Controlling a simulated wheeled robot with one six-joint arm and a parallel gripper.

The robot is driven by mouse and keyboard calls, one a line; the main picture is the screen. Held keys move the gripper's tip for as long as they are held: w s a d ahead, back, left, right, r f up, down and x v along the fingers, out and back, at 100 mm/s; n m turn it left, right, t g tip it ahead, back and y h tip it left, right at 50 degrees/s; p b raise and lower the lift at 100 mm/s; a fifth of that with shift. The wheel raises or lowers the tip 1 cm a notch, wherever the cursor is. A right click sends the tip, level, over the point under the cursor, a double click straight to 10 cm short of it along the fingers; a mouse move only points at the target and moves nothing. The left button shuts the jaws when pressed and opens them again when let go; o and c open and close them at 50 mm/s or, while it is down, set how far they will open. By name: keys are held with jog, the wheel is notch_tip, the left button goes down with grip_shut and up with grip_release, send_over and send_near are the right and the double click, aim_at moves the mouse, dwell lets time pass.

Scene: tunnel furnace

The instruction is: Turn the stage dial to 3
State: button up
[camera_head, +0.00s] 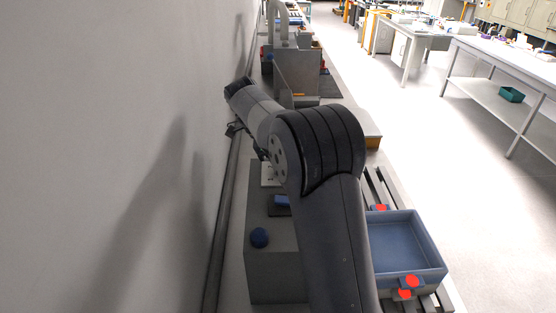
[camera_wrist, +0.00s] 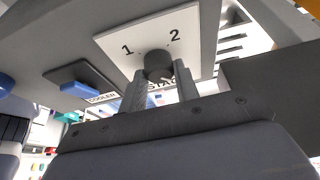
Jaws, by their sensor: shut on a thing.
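The stage dial is a dark round knob (camera_wrist: 158,64) on a white plate (camera_wrist: 195,38) in the wrist view. The numbers 1 and 2 show on the plate above the knob; no 3 is visible. Part of a stage label shows below, partly covered by my fingers. My gripper (camera_wrist: 161,84) has one finger on each side of the knob and is shut on it. I cannot tell which number the knob points to. In the head view, part of the white plate (camera_head: 268,175) shows beside my arm; the knob is hidden there.
A blue switch on a dark plate, labelled cooler, sits left of the dial (camera_wrist: 76,90). In the head view, a grey box (camera_head: 270,275) carries a round blue knob (camera_head: 259,238). A wall stands close on the left. A blue tray (camera_head: 432,250) lies at right.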

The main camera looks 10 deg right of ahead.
dwell(0.4)
jog(key=o, duration=1)
jog(key=v, duration=1)
jog(key=shift+w+a+r, duration=0.1)
jog(key=shift+r, duration=0.25)
jog(key=shift+f, duration=0.1)
jog(key=x, duration=1)
jog(key=shift+f, duration=0.3)
jog(key=shift+r, duration=0.1)
